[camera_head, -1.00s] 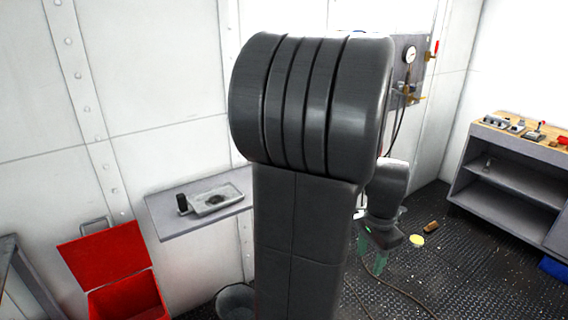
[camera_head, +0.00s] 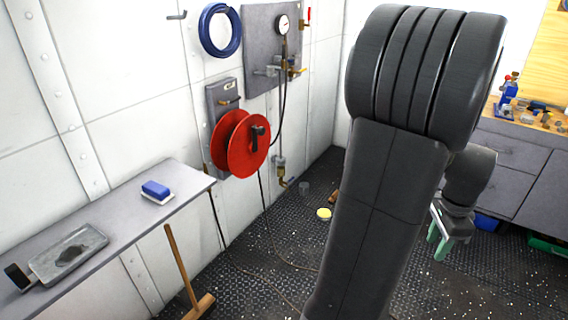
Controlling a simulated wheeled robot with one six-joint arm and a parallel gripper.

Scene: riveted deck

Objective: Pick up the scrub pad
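A small block with a blue top and white base (camera_head: 157,191), which looks like the scrub pad, lies on the grey wall shelf (camera_head: 187,184) near its right end. My gripper (camera_head: 438,246) hangs low at the right, partly behind my own arm, with pale green fingers that appear apart. It is far from the shelf, over the floor side, and nothing shows between the fingers.
A grey tray with a dark stain (camera_head: 68,256) is on the shelf's left part. A broom (camera_head: 182,265) leans below the shelf. A red hose reel (camera_head: 241,144) is on the wall to the right. A yellow disc (camera_head: 323,213) lies on the deck.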

